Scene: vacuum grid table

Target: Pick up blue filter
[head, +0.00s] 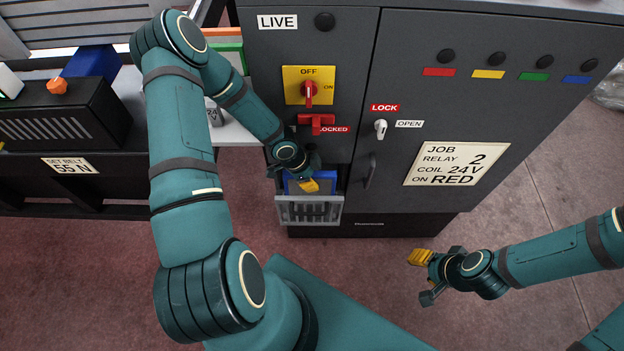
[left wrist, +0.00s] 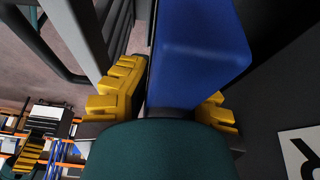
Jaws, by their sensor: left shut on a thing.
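The blue filter (head: 326,181) sits in a slot low on the grey cabinet, behind a tilted-out grille flap (head: 310,212). My left gripper (head: 305,184) is at this slot, its yellow fingers at the filter. In the left wrist view the filter (left wrist: 200,55) is a smooth blue block between the yellow fingers of my left gripper (left wrist: 170,100), which is shut on it. The filter's lower part is hidden by the gripper body. My right gripper (head: 427,275) hangs empty over the floor, right of the cabinet's lower front; its opening is unclear.
The grey cabinet (head: 440,110) carries a red switch on a yellow plate (head: 308,87), a red latch (head: 316,122), a key lock (head: 381,127) and a door handle (head: 370,170). A black machine (head: 60,120) stands left. The reddish floor (head: 370,270) in front is clear.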

